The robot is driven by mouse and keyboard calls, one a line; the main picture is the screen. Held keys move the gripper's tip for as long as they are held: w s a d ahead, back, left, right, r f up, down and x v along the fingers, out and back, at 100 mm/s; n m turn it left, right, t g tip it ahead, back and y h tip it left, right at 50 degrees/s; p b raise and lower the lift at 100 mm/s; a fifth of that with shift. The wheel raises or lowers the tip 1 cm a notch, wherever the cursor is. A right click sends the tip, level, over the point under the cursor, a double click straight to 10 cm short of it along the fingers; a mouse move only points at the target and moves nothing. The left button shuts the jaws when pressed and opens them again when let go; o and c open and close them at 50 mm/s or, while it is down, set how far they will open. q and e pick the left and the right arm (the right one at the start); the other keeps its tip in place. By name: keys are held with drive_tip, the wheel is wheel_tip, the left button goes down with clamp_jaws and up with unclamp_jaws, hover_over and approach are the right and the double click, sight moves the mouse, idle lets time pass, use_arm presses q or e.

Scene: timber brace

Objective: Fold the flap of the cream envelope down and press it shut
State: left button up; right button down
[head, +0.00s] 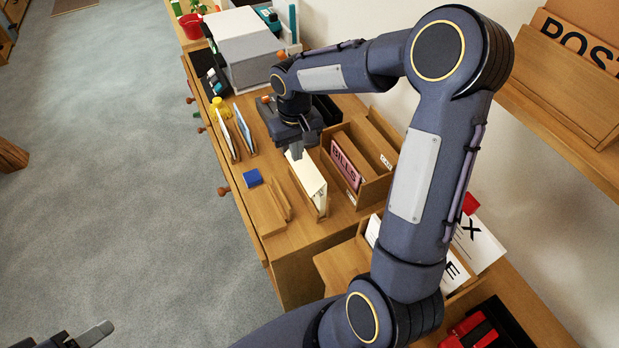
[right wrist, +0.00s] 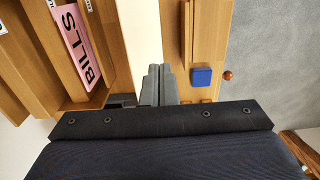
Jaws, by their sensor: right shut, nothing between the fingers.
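The cream envelope (head: 309,178) stands in a narrow wooden holder on the desk, left of the box marked BILLS. It also shows in the right wrist view as a pale strip (right wrist: 143,32). I cannot make out its flap clearly. My right gripper (head: 295,152) points down at the far end of the envelope, its fingers together and empty. In the right wrist view the fingertips (right wrist: 157,72) overlap the envelope's edge; I cannot tell whether they touch it. My left gripper (head: 98,333) shows only partly at the bottom left, over the floor, away from the desk.
The wooden BILLS box (head: 374,187) stands close to the right of the envelope. A blue block (head: 252,178) and a wooden rack (head: 270,209) lie to its left. Upright cards (head: 243,127) and a white box (head: 240,40) stand farther back. A shelf (head: 560,110) overhangs the right.

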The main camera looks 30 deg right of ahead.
drive_tip(key=shift+a, duration=0.2)
drive_tip(key=shift+r, duration=0.15)
wheel_tip(320, 180, up, 5)
drive_tip(key=p, duration=0.3)
drive_tip(key=shift+p, duration=0.4)
drive_tip(key=s+a+r+t+y, duration=0.1)
drive_tip(key=s+a+r+t, duration=0.1)
drive_tip(key=s, duration=0.5)
drive_tip(key=s+a+r+t+y, duration=0.1)
drive_tip(key=s+a+r, duration=0.1)
drive_tip(key=s, duration=0.5)
drive_tip(key=s+a+r+t+y, duration=0.1)
drive_tip(key=s+a+r+t, duration=0.1)
drive_tip(key=s, duration=0.6)
drive_tip(key=shift+a+r+m+t+y, duration=0.15)
drive_tip(key=shift+r+m+t+y, duration=0.2)
drive_tip(key=shift+r, duration=0.5)
